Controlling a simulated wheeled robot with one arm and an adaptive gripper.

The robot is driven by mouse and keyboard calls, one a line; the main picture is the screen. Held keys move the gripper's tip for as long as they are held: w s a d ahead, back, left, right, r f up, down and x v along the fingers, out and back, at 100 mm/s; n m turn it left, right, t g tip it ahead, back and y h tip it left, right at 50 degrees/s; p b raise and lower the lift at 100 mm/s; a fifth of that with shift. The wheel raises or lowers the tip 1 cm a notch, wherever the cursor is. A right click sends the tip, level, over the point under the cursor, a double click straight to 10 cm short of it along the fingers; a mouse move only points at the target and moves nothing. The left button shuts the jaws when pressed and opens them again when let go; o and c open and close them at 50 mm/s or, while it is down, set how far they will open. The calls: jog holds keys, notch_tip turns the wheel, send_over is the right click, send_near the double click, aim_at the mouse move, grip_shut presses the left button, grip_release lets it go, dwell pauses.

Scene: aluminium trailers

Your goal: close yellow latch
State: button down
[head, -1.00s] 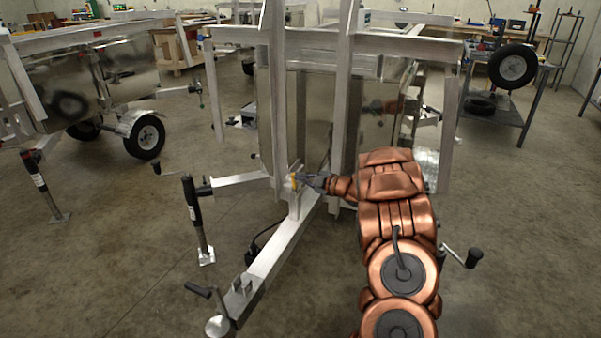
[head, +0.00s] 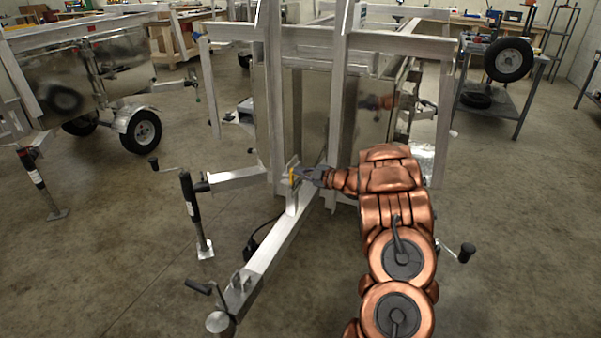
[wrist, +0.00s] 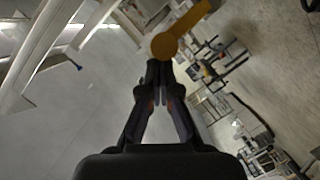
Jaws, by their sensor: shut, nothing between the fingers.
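The yellow latch (head: 292,176) sits on the trailer frame where the drawbar meets the upright posts. In the wrist view the latch (wrist: 166,46) shows a round end just beyond my fingertips and a bar reaching up and to the right. My gripper (head: 302,174) is shut and empty, with its tips close to the right side of the latch. In the wrist view my gripper (wrist: 160,66) has its fingertips together just below the round end. I cannot tell whether they touch it.
The trailer drawbar (head: 262,262) runs toward the front left. A black jack (head: 190,205) stands left of it on a side arm. Another trailer's wheel (head: 140,131) is at the left. A grey cart (head: 497,105) with tyres stands at the right. Open floor lies between.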

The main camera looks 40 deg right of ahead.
jog(key=shift+a, duration=0.1)
jog(key=s+r+b, duration=0.1)
jog(key=s+r, duration=0.4)
jog(key=s, duration=0.5)
jog(key=shift+s, duration=0.3)
jog(key=shift+a, duration=0.1)
